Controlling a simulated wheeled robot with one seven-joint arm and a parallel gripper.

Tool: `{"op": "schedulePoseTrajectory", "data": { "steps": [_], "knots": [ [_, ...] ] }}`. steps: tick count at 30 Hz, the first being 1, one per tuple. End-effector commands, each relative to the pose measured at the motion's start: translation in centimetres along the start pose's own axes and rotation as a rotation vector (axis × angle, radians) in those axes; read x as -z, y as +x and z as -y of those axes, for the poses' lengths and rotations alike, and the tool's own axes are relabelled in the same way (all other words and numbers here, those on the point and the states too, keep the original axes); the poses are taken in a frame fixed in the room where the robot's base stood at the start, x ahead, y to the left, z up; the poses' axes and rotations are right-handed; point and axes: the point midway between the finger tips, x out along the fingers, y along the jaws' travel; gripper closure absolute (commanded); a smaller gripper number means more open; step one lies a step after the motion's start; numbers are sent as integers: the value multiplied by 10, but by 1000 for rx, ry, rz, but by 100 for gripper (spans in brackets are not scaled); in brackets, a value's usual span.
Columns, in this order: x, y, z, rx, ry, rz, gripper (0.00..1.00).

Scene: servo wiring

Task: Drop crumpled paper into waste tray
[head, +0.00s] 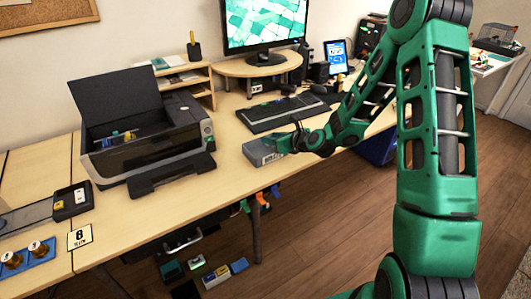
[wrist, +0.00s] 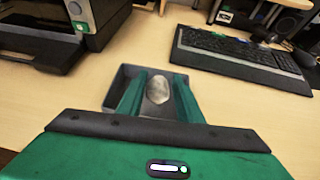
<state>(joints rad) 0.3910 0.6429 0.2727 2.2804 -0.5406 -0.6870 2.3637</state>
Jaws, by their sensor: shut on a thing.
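The crumpled paper (wrist: 158,89) is a small whitish, roundish lump. It sits between the two green fingers of my gripper (wrist: 159,92), which is shut on it. The waste tray (wrist: 117,88) is a grey open box on the table, directly behind and below the fingers in the wrist view; its walls show around them. I cannot tell how high the paper is above the tray floor. In the head view the tray (head: 257,157) stands near the table's front edge, with my gripper (head: 281,146) at its right side; the paper cannot be made out there.
A printer (head: 145,135) stands left of the tray, and it shows at the upper left in the wrist view. A black keyboard (head: 283,113) lies behind the tray. A monitor (head: 264,27) stands on a riser farther back. Bare tabletop lies between the printer and the tray.

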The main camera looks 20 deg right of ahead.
Motion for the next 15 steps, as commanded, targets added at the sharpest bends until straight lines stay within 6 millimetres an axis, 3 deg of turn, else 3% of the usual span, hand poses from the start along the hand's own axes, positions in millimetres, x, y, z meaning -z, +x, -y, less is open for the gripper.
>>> {"op": "schedulePoseTrajectory", "data": {
  "steps": [11,12,15],
  "knots": [
    [5,2,0,1,-1,0,98],
    [5,2,1,1,-1,0,65],
    [5,2,1,1,-1,0,46]
  ]
}}
